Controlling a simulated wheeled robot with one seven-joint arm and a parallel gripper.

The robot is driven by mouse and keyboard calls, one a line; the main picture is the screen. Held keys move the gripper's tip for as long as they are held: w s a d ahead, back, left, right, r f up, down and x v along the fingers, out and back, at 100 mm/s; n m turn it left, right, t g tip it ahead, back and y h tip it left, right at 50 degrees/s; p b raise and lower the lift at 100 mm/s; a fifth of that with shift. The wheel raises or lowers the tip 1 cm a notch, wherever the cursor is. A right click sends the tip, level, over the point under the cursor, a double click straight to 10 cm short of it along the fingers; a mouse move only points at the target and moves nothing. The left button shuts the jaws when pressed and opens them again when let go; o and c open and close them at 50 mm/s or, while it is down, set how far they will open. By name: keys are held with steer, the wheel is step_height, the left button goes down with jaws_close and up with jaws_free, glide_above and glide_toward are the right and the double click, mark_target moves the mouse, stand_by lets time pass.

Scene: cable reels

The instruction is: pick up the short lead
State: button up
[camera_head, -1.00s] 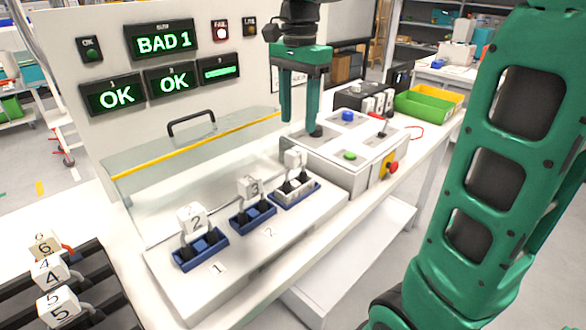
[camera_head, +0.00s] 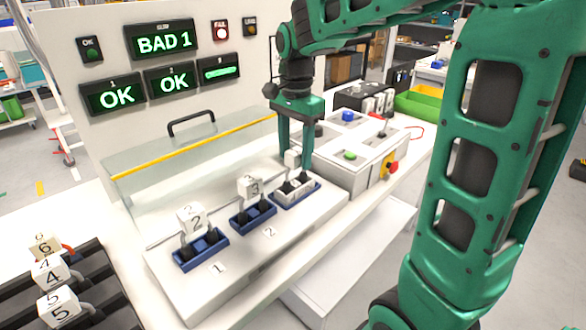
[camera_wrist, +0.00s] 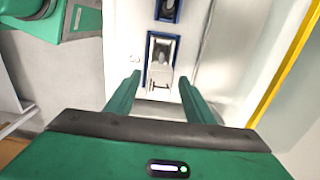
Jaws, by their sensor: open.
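Three leads sit in blue holders on the white test fixture, each with a white tag block. Which one is the short lead I cannot tell by length. In the wrist view, the rear lead (camera_wrist: 160,60) lies between and beyond the fingertips.
A clear cover with a yellow edge (camera_head: 200,150) stands behind the fixture. A grey control box (camera_head: 345,155) with a red stop knob is close right of my gripper. Several tagged leads (camera_head: 55,275) lie in a dark rack at lower left. Displays read BAD 1, OK, OK.

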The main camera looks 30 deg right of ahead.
steer(key=shift+f, duration=0.1)
steer(key=c, duration=1.2)
step_height(320, 180, up, 12)
